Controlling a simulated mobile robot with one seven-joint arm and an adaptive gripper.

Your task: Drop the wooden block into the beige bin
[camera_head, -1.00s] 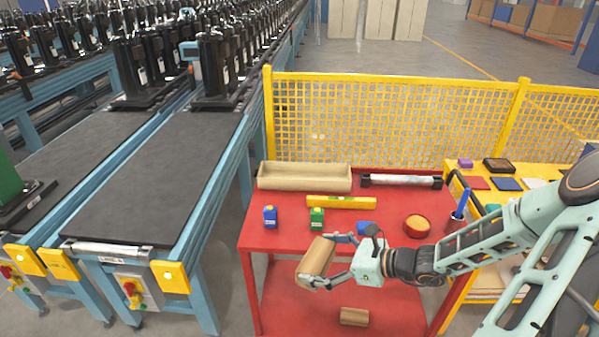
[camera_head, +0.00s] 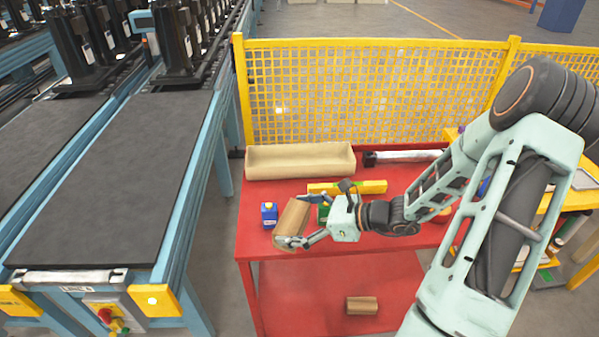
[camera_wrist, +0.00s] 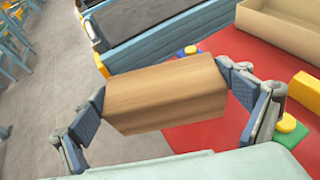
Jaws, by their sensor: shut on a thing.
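The wooden block (camera_head: 291,219) is a brown, elongated piece held in my gripper (camera_head: 300,228), above the front left part of the red table. In the wrist view the block (camera_wrist: 165,95) spans between the two fingers, with a dark pad at each end, and my gripper (camera_wrist: 168,100) is shut on it. The beige bin (camera_head: 300,172) is a long open tray at the back left of the red table, behind the block and apart from it. In the wrist view the bin (camera_wrist: 285,30) shows at the upper right.
A blue item (camera_head: 269,214) with a yellow top stands left of the block. A yellow bar (camera_head: 372,187) lies before the bin. A green item is partly hidden behind my gripper. Another wooden block (camera_head: 361,305) lies on the lower shelf. A yellow mesh fence (camera_head: 370,95) stands behind the table.

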